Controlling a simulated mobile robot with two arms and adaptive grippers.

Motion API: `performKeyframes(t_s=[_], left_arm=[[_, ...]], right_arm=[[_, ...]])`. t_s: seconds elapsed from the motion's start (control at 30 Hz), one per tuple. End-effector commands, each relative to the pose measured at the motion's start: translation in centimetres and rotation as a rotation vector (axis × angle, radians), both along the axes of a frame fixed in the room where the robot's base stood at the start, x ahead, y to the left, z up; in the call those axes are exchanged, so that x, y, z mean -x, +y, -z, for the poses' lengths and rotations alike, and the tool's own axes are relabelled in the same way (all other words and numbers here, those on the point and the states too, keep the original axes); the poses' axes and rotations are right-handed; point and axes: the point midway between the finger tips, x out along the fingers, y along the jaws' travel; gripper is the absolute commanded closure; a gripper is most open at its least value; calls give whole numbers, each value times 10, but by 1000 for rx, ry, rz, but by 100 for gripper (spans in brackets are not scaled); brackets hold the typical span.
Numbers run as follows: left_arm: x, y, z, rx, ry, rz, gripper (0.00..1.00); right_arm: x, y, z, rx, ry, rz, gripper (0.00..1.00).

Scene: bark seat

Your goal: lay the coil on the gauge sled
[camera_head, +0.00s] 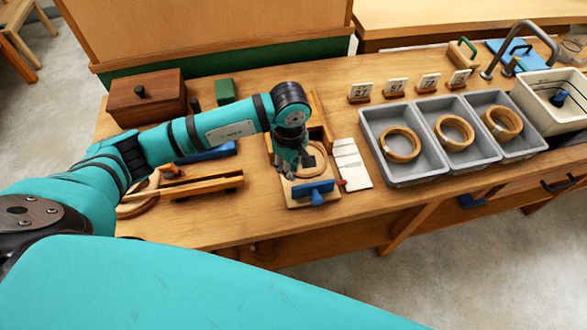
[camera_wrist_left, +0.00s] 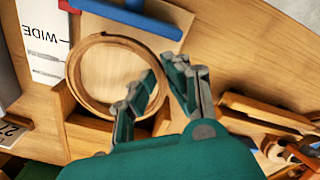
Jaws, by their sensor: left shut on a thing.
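The coil (camera_wrist_left: 72,80), a light wooden-looking ring, shows in the left wrist view over the gauge sled. My left gripper (camera_wrist_left: 166,84) is shut on the coil's rim, one finger inside the ring and one outside. In the head view my left gripper (camera_head: 291,166) reaches down over the sled and partly hides the coil (camera_head: 321,160). The gauge sled (camera_head: 298,201) is a pale wooden board with a blue block and knob at its front edge; its blue part also shows in the wrist view (camera_wrist_left: 128,14). I cannot tell whether the coil touches the board. My right gripper is not in view.
A white card (camera_head: 350,163) marked WIDE lies right of the sled. Grey trays (camera_head: 398,178) with similar rings stand further right, numbered signs (camera_head: 395,87) behind. A wooden rail (camera_head: 195,187) lies left; a brown box (camera_head: 147,97) stands at back left.

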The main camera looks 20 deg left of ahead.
Motion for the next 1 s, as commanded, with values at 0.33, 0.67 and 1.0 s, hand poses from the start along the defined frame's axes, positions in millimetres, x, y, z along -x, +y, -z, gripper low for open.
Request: performKeyframes(t_s=[0.33,0.67,1.0], left_arm=[[0,0,37,0,2,-1,100],[-1,0,41,0,-2,2,74],[-1,0,40,0,-2,1,65]], right_arm=[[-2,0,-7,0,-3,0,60],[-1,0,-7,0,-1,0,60],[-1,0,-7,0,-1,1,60]])
